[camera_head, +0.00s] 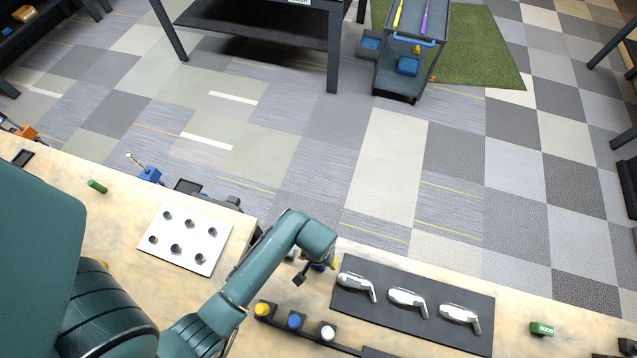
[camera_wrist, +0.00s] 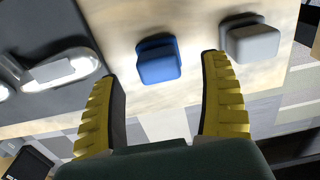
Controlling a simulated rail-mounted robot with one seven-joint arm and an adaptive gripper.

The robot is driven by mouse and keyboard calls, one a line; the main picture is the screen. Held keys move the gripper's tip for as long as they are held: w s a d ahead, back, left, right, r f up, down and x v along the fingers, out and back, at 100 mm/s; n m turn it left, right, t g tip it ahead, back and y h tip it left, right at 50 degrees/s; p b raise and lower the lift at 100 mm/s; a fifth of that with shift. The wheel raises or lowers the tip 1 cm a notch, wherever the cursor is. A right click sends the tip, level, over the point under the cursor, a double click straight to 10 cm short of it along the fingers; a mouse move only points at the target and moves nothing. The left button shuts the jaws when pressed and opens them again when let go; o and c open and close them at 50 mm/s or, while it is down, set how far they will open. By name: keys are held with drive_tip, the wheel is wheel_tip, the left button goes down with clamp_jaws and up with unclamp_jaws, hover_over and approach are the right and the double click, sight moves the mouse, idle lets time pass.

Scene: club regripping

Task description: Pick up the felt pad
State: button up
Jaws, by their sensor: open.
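My gripper (camera_wrist: 163,66) is open, with its two yellow ribbed fingers apart and nothing held between them. In the wrist view a blue soft-looking block (camera_wrist: 158,60) lies on the wooden bench, framed between the fingertips and not visibly gripped. A grey block (camera_wrist: 252,44) of similar shape lies to its right, outside the right finger. I cannot tell for sure which block is the felt pad. In the head view my gripper (camera_head: 322,264) is low over the bench, left of the dark mat, and largely hides the blocks.
A dark mat (camera_head: 400,328) with three iron club heads (camera_head: 407,298) lies right of my gripper. A row of yellow-, blue- and white-topped items (camera_head: 294,320) stands in front. A white plate (camera_head: 176,262) with several dark round pieces lies left.

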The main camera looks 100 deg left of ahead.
wheel_tip(320, 180, down, 3)
drive_tip(key=shift+d+f, duration=0.1)
drive_tip(key=shift+f, duration=0.05)
drive_tip(key=c, duration=1.2)
